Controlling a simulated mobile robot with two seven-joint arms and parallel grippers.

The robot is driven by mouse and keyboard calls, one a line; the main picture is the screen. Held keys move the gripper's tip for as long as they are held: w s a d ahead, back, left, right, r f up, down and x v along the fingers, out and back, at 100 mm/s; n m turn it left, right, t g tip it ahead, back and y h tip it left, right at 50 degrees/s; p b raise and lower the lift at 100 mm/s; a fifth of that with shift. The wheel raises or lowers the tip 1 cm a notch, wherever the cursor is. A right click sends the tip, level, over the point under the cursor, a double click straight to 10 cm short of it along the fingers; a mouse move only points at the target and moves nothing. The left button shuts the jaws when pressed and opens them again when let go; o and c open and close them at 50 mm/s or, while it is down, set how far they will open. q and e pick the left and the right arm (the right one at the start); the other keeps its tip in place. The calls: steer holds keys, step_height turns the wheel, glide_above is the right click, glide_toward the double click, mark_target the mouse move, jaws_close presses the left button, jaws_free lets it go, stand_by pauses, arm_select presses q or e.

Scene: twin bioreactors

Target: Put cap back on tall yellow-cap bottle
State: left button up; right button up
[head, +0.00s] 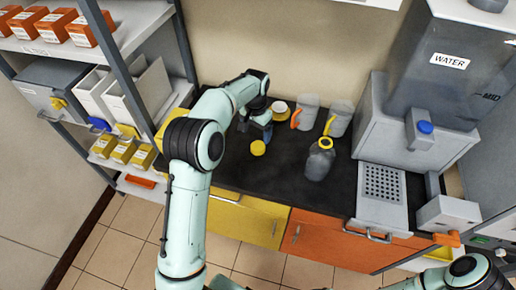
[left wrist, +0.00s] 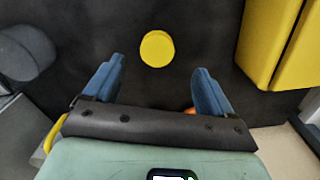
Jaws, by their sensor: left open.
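A round yellow cap (head: 258,148) lies on the black counter. It also shows in the left wrist view (left wrist: 157,48), just beyond my fingertips and roughly centred between them. My left gripper (head: 262,130) is low over the counter beside the cap; its two blue fingers (left wrist: 159,66) are apart with nothing between them. A grey bottle (head: 319,164) with a yellow ring at its neck stands upright to the right of the cap, with no cap seen on it. My right gripper is not in view.
Behind the bottle stand a clear jug with an orange handle (head: 308,110) and one with a yellow handle (head: 342,117). A small round cup (head: 280,107) is near the wall. The water dispenser (head: 405,115) bounds the right, a shelf rack (head: 110,35) the left. The front counter is clear.

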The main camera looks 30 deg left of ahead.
mark_target(257, 147)
arm_select(q)
step_height(257, 147, down, 2)
steer(key=shift+f, duration=0.3)
steer(key=shift+d+f, duration=0.15)
steer(key=shift+f, duration=2.45)
steer(key=c, duration=1.2)
steer(key=shift+r, duration=0.15)
